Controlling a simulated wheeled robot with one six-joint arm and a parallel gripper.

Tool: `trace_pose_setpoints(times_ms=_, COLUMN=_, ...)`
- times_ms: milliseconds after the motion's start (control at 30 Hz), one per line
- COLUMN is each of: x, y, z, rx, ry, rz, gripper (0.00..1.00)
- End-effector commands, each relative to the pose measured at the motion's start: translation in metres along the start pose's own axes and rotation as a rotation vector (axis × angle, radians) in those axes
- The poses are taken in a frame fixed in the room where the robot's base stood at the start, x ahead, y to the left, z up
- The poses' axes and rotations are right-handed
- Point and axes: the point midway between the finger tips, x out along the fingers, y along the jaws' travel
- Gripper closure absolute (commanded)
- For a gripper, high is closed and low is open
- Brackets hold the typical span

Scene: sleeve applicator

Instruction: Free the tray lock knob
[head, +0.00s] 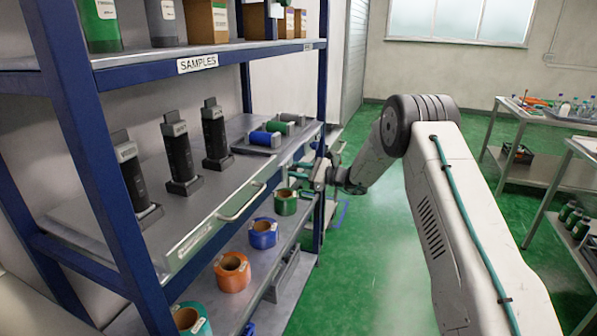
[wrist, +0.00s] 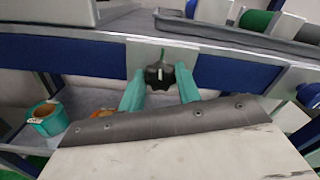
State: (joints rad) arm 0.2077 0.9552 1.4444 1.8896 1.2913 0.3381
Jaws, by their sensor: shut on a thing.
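The tray lock knob (wrist: 159,76) is black and lobed, with a pale pointer mark that stands about upright in the wrist view. It sits on a silver plate (wrist: 190,57) on the blue shelf beam. My gripper (wrist: 160,73) has teal fingers, one on each side of the knob, and is shut on it. In the head view my gripper (head: 308,177) is at the right end of the shelf front, and the knob cannot be made out there. The pull-out tray (head: 215,200) on the middle shelf has a bar handle (head: 241,203) on its front.
Black upright holders (head: 181,155) stand on the tray, with green and blue rolls (head: 266,138) behind. Tape rolls in several colours (head: 232,271) stand on the lower shelf. A blue post (head: 321,110) is close to my gripper. The green floor (head: 375,270) has free room.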

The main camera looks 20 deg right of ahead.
Motion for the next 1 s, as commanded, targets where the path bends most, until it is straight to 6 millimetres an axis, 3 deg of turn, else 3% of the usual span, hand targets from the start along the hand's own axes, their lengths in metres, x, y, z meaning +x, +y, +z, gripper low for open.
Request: trace_pose_setpoints(times_ms=1000, x=-0.0013, y=0.0013, z=-0.0017, rx=-0.941, ry=0.001, rz=0.000, gripper=0.90)
